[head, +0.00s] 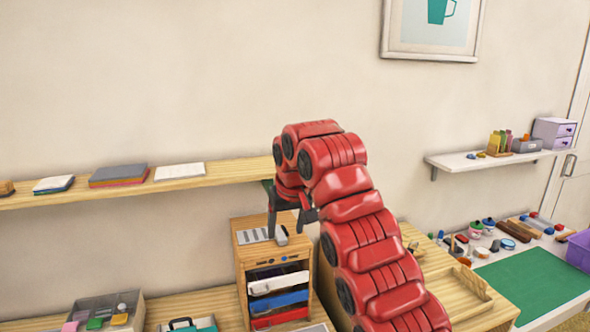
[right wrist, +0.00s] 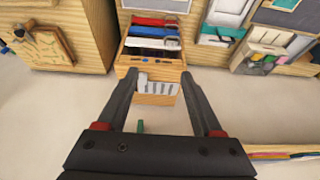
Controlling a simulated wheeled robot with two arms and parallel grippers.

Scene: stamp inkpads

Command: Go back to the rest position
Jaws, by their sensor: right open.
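My red right arm reaches up and forward in the head view, and its dark right gripper (head: 290,218) points down above a small wooden cabinet (head: 241,262). The right gripper also shows in the right wrist view (right wrist: 159,76), with its two fingers spread apart and nothing between them. A small grey piece (head: 281,236) stands on the cabinet's slotted top, near the fingers. The cabinet's open front holds white, blue and red inkpads or trays (head: 279,283). My left gripper is not in view.
A wooden wall shelf (head: 225,172) with flat pads runs behind the gripper. A second shelf (head: 470,162) hangs at the right. A clear box (head: 105,312) of coloured blocks stands lower left. A green mat (head: 530,280), stamps and a purple bin (head: 580,250) are at the right.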

